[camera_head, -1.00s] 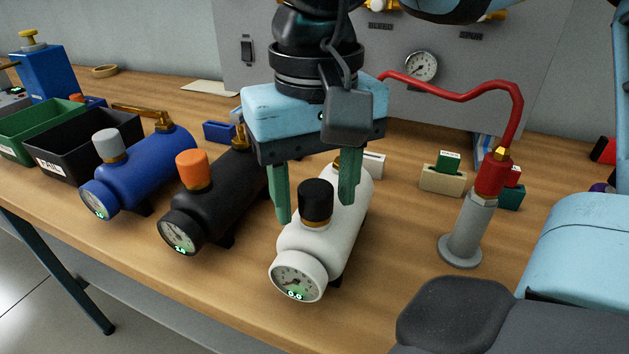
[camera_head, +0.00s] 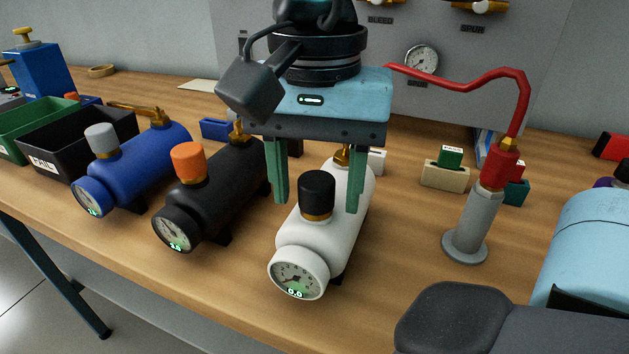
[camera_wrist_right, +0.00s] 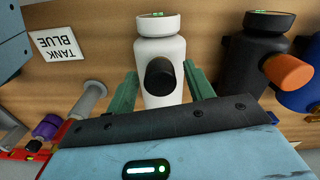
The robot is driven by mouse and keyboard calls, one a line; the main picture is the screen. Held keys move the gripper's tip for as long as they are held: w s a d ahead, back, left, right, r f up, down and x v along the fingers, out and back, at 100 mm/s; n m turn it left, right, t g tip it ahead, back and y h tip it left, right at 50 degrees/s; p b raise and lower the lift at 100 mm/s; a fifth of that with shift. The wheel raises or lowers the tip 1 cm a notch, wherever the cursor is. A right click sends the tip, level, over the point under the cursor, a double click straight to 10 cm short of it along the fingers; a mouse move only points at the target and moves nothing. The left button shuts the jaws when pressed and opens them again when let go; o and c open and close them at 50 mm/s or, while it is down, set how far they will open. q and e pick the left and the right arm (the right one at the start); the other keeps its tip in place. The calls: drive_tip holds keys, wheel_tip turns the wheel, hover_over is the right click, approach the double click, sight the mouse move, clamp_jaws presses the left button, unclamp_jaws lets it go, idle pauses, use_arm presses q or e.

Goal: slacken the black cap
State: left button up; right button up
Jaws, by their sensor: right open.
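The black cap (camera_head: 317,189) stands on a brass neck on top of the white tank (camera_head: 307,241), whose dial reads 0.0. In the right wrist view the cap (camera_wrist_right: 160,77) is seen end-on against the white tank (camera_wrist_right: 163,48). My right gripper (camera_head: 316,205) is open, pointing down, with one green finger on each side of the cap. Gaps show between the cap and both fingers, which look apart from it. My left gripper is not in view.
To the left lie a black tank (camera_head: 222,191) with an orange cap and a blue tank (camera_head: 142,168) with a grey cap. A grey post (camera_head: 472,225) with a red hose stands right. Small coloured blocks sit behind. Open table lies between tank and post.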

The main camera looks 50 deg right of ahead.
drive_tip(key=m, duration=0.4)
drive_tip(key=shift+b, duration=0.4)
drive_tip(key=c, duration=0.6)
drive_tip(key=shift+o, duration=0.2)
drive_tip(key=shift+n, duration=0.6)
drive_tip(key=shift+n, duration=0.7)
